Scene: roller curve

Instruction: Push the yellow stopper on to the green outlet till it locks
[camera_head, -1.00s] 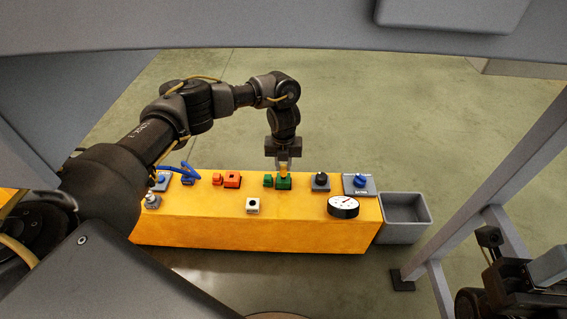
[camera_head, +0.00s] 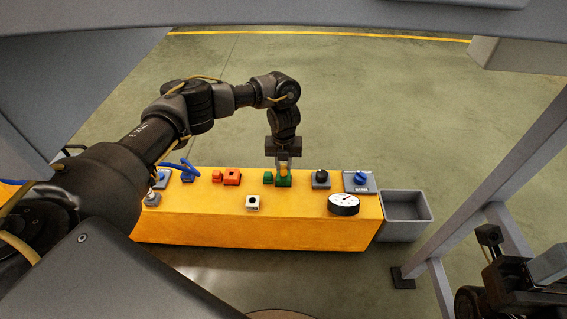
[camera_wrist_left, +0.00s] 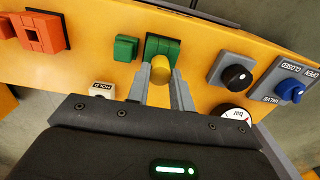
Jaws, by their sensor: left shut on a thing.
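The yellow stopper (camera_wrist_left: 160,67) is a short round piece held between the fingers of my left gripper (camera_wrist_left: 161,84) in the left wrist view. It points at the green outlet (camera_wrist_left: 153,44), a square block on the yellow bench, and overlaps its lower right part. I cannot tell whether it touches or is seated. In the head view my left gripper (camera_head: 283,162) comes down from above on to the outlet (camera_head: 283,182), and the fingers hide most of the stopper. A smaller green block (camera_head: 268,177) stands just left of the outlet. My right arm shows at the lower right; its jaws are unclear.
The yellow bench (camera_head: 300,222) also bears an orange block (camera_head: 232,177), a black knob (camera_head: 320,178), a blue valve knob (camera_head: 361,178), a round gauge (camera_head: 343,205), and a white button box (camera_head: 253,203). A grey bin (camera_head: 428,232) stands at the right end.

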